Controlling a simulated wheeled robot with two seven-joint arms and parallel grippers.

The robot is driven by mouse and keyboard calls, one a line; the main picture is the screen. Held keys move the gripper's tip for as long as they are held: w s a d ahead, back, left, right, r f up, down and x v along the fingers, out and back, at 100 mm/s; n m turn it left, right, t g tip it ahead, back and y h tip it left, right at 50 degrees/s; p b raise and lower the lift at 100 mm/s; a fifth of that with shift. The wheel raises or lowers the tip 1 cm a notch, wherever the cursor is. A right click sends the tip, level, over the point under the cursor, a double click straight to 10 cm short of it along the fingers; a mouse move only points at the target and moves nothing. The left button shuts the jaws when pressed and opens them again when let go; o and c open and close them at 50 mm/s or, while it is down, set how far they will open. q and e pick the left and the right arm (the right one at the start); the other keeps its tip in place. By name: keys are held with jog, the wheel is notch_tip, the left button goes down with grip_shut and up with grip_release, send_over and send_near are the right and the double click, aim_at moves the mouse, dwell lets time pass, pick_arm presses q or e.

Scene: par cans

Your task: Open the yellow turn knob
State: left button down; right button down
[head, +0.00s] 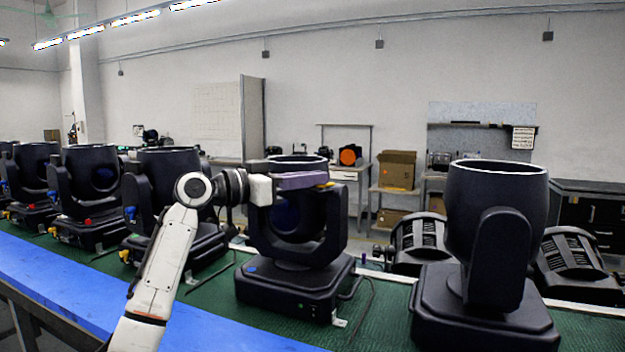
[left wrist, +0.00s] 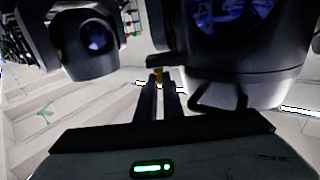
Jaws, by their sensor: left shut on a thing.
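The yellow turn knob (head: 326,185) shows as a small yellow bit at the tip of my left gripper (head: 318,180), against the upper side of a black moving-head par can (head: 288,245). In the left wrist view, my left gripper (left wrist: 158,84) has its two dark fingers close together, with the yellow knob (left wrist: 158,73) between their tips. The gripper is shut on the knob, and the fingers hide most of it. How far the knob is turned cannot be told. My right gripper is in neither view.
A larger black par can (head: 497,225) stands at the right, and several more (head: 88,190) stand in a row at the left with coloured knobs. They stand on a green mat (head: 390,310). A blue strip (head: 80,300) runs along its front edge.

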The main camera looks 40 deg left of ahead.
pick_arm(q)
jog(key=shift+f, duration=0.2)
jog(key=c, duration=2)
grip_release()
jog(key=shift+o, duration=0.5)
jog(key=shift+r, duration=0.1)
